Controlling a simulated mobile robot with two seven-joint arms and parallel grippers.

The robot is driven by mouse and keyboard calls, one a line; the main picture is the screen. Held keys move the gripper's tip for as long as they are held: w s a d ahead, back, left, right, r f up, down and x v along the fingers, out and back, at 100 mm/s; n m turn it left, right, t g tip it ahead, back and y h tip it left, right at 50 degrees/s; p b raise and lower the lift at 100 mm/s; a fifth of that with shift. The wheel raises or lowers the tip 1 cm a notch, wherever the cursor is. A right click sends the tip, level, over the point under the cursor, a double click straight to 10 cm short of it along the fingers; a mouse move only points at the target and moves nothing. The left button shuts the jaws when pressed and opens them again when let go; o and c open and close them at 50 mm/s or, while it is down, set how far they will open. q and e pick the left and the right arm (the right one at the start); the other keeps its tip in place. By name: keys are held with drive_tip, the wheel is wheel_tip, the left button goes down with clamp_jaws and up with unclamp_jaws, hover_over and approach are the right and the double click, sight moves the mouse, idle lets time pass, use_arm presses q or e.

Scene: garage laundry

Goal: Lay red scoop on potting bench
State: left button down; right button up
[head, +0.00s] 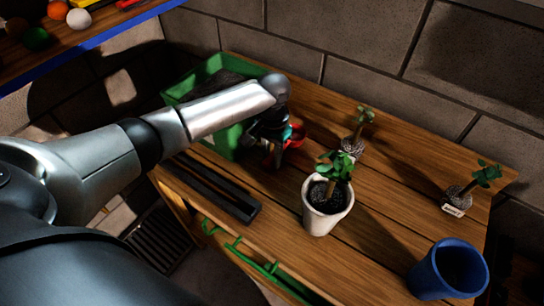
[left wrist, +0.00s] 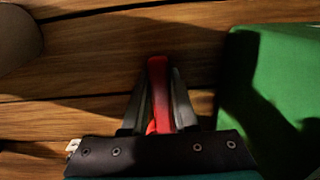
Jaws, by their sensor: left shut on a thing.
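My left gripper (head: 272,150) is over the wooden potting bench (head: 385,190), just right of the green bin. It is shut on the red scoop (head: 294,136), whose red part shows at the gripper's right side in the head view. In the left wrist view the scoop's red handle (left wrist: 158,80) lies between the two dark fingers of the gripper (left wrist: 158,100). The wood of the bench is close behind it. I cannot tell whether the scoop touches the bench. Most of the scoop is hidden by the gripper. My right gripper is not in view.
The green bin (head: 186,90) holds dark soil. A dark tray (head: 215,187) lies near the front edge. Bare wood lies right of the white pot.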

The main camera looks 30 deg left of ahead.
use_arm(q)
drive_tip(key=c, duration=0.7)
unclamp_jaws()
drive_tip(key=shift+f, duration=0.1)
wheel_tip(320, 180, up, 12)
drive_tip(key=p, duration=0.3)
drive_tip(key=shift+w, duration=0.1)
